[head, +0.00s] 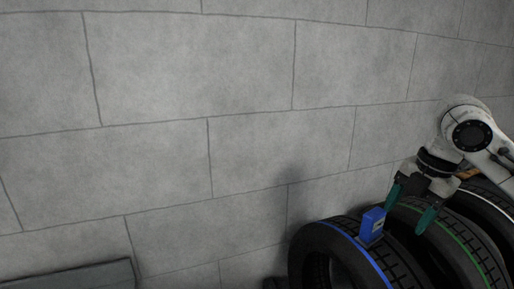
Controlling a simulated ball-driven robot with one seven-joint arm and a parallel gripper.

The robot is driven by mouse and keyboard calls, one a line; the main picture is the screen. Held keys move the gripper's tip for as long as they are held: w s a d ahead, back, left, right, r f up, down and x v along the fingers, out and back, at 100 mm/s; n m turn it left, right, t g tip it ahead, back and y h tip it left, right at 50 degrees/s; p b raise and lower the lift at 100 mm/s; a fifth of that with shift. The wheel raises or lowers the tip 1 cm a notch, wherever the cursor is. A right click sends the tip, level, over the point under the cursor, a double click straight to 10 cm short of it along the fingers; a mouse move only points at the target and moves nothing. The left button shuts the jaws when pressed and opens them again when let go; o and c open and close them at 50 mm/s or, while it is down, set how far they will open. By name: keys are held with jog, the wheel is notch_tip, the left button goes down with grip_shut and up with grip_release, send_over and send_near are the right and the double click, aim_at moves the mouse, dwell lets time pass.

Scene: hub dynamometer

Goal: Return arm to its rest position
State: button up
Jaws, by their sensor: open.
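My white arm reaches in from the right edge of the head view. My gripper (411,208) has two green fingers spread apart, with nothing seen between them. It is over a row of black tires, close to the tire with a green stripe (447,232). Whether the fingers touch that tire cannot be told. A blue box-shaped device (372,224) sits on top of the blue-striped tire (322,236), just left of the gripper and apart from it.
A third tire with a white stripe (490,203) stands at the right, partly behind my arm. A grey block wall (200,90) fills the background. A dark grey flat-topped object (80,279) is at the lower left. The space left of the tires looks open.

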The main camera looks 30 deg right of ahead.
jog(key=w+a+f+m+t+y, duration=0.2)
jog(key=w+a+t, duration=0.1)
jog(key=w+a, duration=0.55)
jog(key=w+a+f+m+t+y, duration=0.1)
jog(key=w+a+f+m, duration=0.1)
jog(key=a+f+m, duration=0.35)
jog(key=w+a+f+m+t+y, duration=0.1)
jog(key=w+a+f+m, duration=0.15)
jog(key=a+f, duration=0.5)
jog(key=s+a+f+m+g, duration=0.1)
jog(key=s+a+f+m, duration=0.15)
jog(key=s+f, duration=0.3)
jog(key=s+a+f+m+g, duration=0.1)
jog(key=s+a+f+m, duration=0.1)
jog(key=s+a+f, duration=0.35)
jog(key=s+d+f+m+g+h, duration=0.1)
jog(key=s+d+f+g+h, duration=0.1)
jog(key=s+f, duration=0.3)
jog(key=s+d+f+m+g+h, duration=0.2)
jog(key=s+f, duration=0.3)
jog(key=s, duration=0.5)
jog(key=shift+s+d+f+h, duration=0.15)
jog(key=shift+d+f+h, duration=0.15)
jog(key=shift+f, duration=0.05)
